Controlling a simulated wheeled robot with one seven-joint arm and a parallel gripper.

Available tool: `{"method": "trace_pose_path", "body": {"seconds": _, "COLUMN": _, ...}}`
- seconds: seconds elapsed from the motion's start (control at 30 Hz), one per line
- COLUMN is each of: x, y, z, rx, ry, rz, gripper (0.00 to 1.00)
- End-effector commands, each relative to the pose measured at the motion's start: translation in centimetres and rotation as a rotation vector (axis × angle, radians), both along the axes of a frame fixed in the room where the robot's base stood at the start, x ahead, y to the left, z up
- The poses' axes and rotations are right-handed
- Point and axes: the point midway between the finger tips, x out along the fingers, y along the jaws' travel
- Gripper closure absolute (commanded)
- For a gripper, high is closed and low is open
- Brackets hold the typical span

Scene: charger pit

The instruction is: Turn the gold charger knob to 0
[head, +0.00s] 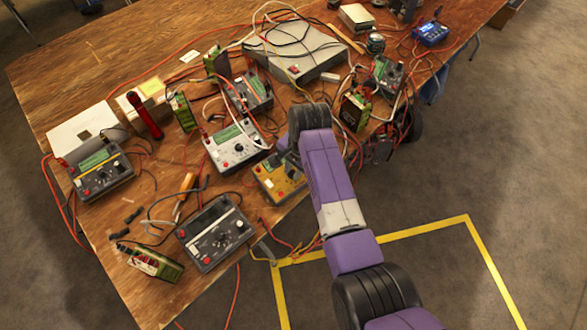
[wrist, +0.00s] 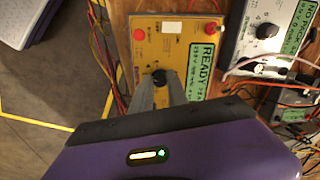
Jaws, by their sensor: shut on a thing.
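The gold charger (head: 272,186) lies on the wooden table near its front edge, partly hidden by my arm in the head view. In the wrist view the gold charger (wrist: 148,38) fills the upper middle, with a green screen reading READY (wrist: 207,60) on its right. Its black knob (wrist: 159,77) sits between the tips of my gripper (wrist: 159,84), whose two grey fingers are shut on it. The knob's pointer and the scale marks around it are hidden or too small to read. In the head view the fingertips are hidden behind my wrist.
A silver charger (head: 236,148) stands beside the gold one, and a dark grey charger (head: 215,234) is nearer the front edge. Another charger (head: 102,172) is at the left. Red and black cables lie loosely around them. A large grey box (head: 297,55) stands further back.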

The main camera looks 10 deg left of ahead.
Motion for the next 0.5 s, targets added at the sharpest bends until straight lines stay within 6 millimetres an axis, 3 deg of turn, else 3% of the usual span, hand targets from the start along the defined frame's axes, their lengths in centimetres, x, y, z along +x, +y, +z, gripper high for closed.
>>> {"method": "trace_pose_path", "body": {"seconds": 0.5, "x": 0.13, "y": -0.06, "z": 0.18, "rx": -0.053, "ry": -0.053, "rz": 0.401, "gripper": 1.0}}
